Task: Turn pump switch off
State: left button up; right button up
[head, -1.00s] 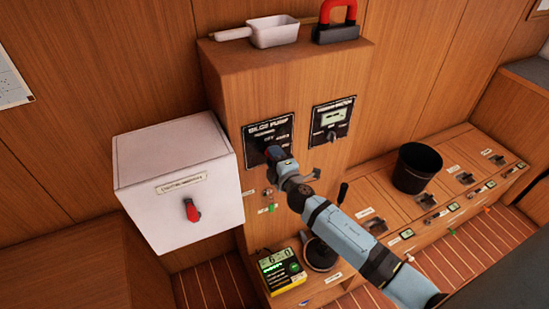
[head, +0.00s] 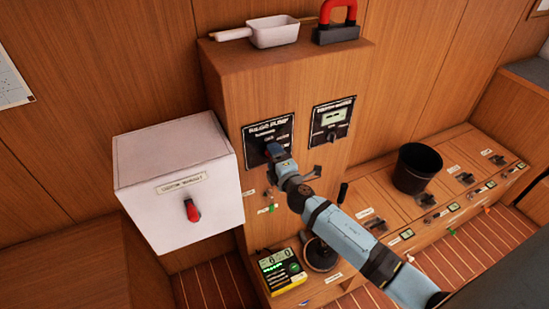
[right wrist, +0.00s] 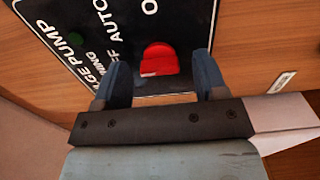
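The bilge pump panel (head: 258,133) is a black plate with white lettering on the front of the wooden cabinet. In the right wrist view, its red switch knob (right wrist: 160,59) sits below the lettering, with "AUTO" and part of "OFF" readable. My right gripper (head: 274,152) is at this panel and hides the knob in the head view. In the right wrist view, the open fingers of my right gripper (right wrist: 165,75) stand either side of the knob, with a gap on both sides. My left gripper is not in view.
A white box (head: 180,175) with a red rotary handle (head: 192,210) juts out left of the panel. A second black panel (head: 332,121) is to the right. A scoop (head: 274,32) lies on the cabinet top. A black bucket (head: 417,168) stands on the low bench at right.

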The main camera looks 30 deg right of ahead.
jog(key=s+b, duration=0.3)
jog(key=s, duration=1)
jog(key=shift+s+a, duration=0.4)
jog(key=s+a+f+m+g+y+p, duration=0.1)
jog(key=s+a+f+m+g+y, duration=0.1)
jog(key=s+a+f+m, duration=0.3)
jog(key=s+a+f+m+g+y+p, duration=0.1)
jog(key=s+a+f+m+g+y, duration=0.1)
jog(key=s+a+f+m+g, duration=0.3)
jog(key=s+f+m, duration=0.4)
jog(key=s, duration=0.2)
jog(key=shift+s+f+m, duration=0.2)
jog(key=shift+f+m, duration=0.1)
jog(key=shift+f, duration=0.05)
